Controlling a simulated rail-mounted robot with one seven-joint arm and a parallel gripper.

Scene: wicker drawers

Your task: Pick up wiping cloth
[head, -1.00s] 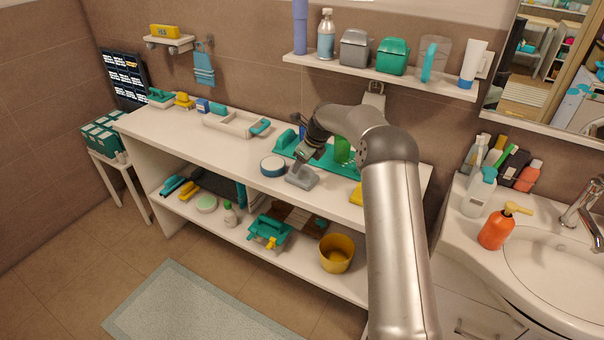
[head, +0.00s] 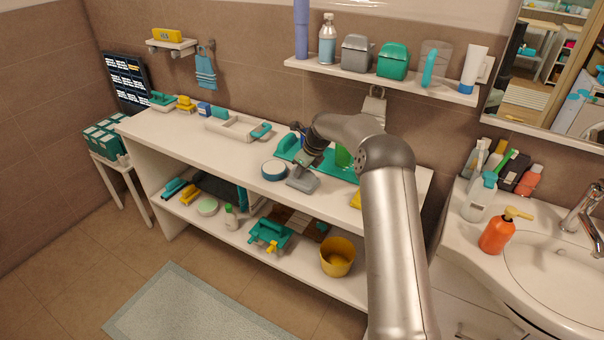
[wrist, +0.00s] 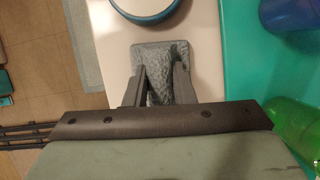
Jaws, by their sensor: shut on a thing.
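The wiping cloth (head: 305,181) is a grey, roughly square piece at the front edge of the white counter. In the wrist view the cloth (wrist: 160,54) has a rough texture and narrows into a raised fold between the fingers. My gripper (wrist: 160,82) is shut on this fold, one dark finger on each side. In the head view my gripper (head: 300,174) points down onto the cloth, and the arm partly hides the counter behind it. The cloth looks at or very near the counter top; I cannot tell whether it is lifted.
A round blue-rimmed tin (head: 273,170) stands just left of the cloth. A teal tray (head: 289,153) with green and blue items lies behind and to the right. A yellow item (head: 356,199) is at the counter's front edge. The shelf below holds a yellow bucket (head: 338,257).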

